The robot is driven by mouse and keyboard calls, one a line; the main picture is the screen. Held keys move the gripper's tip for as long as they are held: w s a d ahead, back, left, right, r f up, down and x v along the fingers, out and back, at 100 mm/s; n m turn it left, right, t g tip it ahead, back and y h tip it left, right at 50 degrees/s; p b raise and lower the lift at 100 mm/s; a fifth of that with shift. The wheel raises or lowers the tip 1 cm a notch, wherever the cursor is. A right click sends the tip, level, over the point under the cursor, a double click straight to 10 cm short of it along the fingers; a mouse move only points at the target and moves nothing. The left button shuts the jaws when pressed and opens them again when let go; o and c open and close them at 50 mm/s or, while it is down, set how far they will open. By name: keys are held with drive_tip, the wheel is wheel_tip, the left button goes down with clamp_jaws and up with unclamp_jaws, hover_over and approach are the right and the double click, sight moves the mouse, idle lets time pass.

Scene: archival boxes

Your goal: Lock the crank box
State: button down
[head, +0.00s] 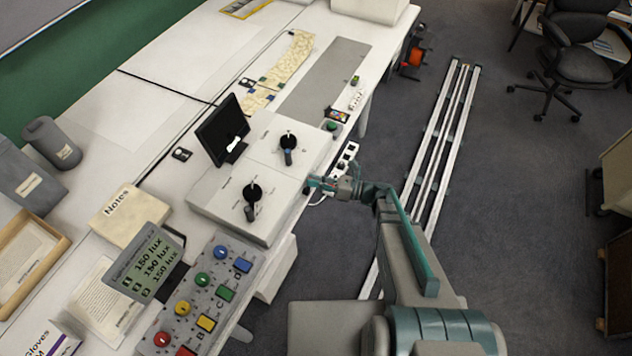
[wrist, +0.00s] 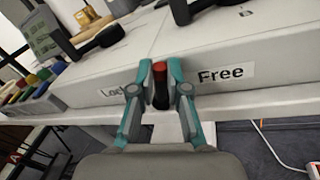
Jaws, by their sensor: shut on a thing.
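The crank box (head: 222,210) is a low pale box on the table, with a black crank (head: 251,192) on top. Its front face (wrist: 285,66) fills the middle of the wrist view. A short black lever (wrist: 161,94) with a red tip stands out from this face, between a "Lock" label (wrist: 112,91) on the left and a "Free" label (wrist: 221,74) on the right. My gripper (wrist: 160,76) is shut on the lever, one teal finger on each side. The left finger covers part of the "Lock" label. In the head view my gripper (head: 314,183) is at the box's front edge.
A second crank (head: 288,143) stands on the adjoining pale surface behind. A black monitor (head: 222,130) stands at the back. A panel of coloured buttons (head: 205,290) lies to the left, near a lux display (head: 147,262). A white power strip (head: 347,155) is beside the table edge.

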sight(299, 191)
drive_tip(key=n+b, duration=0.1)
drive_tip(key=b, duration=0.1)
drive_tip(key=s+n+b, duration=0.1)
drive_tip(key=b, duration=0.2)
drive_tip(key=s+a+n+b, duration=0.1)
drive_tip(key=n+b, duration=0.1)
drive_tip(key=b, duration=0.1)
drive_tip(key=shift+s+h, duration=0.1)
drive_tip(key=shift+h, duration=0.3)
drive_tip(key=n+b, duration=0.1)
drive_tip(key=s+n+b, duration=0.1)
drive_tip(key=b, duration=0.1)
drive_tip(key=shift+a+h, duration=0.3)
drive_tip(key=n, duration=0.1)
drive_tip(key=s+n+p, duration=0.1)
drive_tip(key=shift+a+r+n+h, duration=0.15)
drive_tip(key=shift+a+n+h, duration=0.15)
drive_tip(key=shift+n+h, duration=0.1)
drive_tip(key=shift+s+a+f+n+t+p, duration=0.15)
drive_tip(key=shift+f+n+t+p, duration=0.2)
drive_tip(key=shift+n+p, duration=0.3)
drive_tip(key=c, duration=1.2)
unclamp_jaws()
drive_tip(key=shift+o, duration=0.2)
drive_tip(key=shift+b, duration=0.35)
